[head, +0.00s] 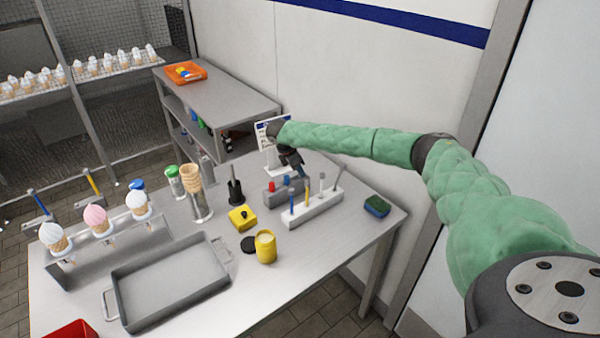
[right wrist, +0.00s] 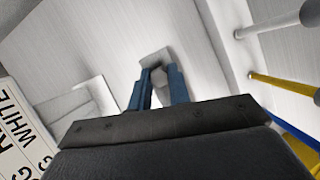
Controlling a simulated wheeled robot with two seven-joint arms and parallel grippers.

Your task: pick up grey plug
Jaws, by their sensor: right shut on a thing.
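My right gripper (head: 303,175) reaches down over the back of the steel table, above the right end of a grey block (head: 271,198). In the right wrist view its two blue fingers (right wrist: 158,82) are shut on a small grey plug (right wrist: 155,58), which shows at their tips. In the head view the gripper hides the plug. I cannot tell whether the plug touches the block. A red plug (head: 271,186) and a blue plug (head: 287,181) stand in the block. My left gripper is not in view.
A white rack (head: 314,209) with upright tools stands just in front of the block. A printed sign (head: 268,136) stands behind the gripper. A yellow box (head: 242,217), a yellow jar (head: 265,247) and a grey tray (head: 170,280) are nearer. A sponge (head: 377,206) lies at right.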

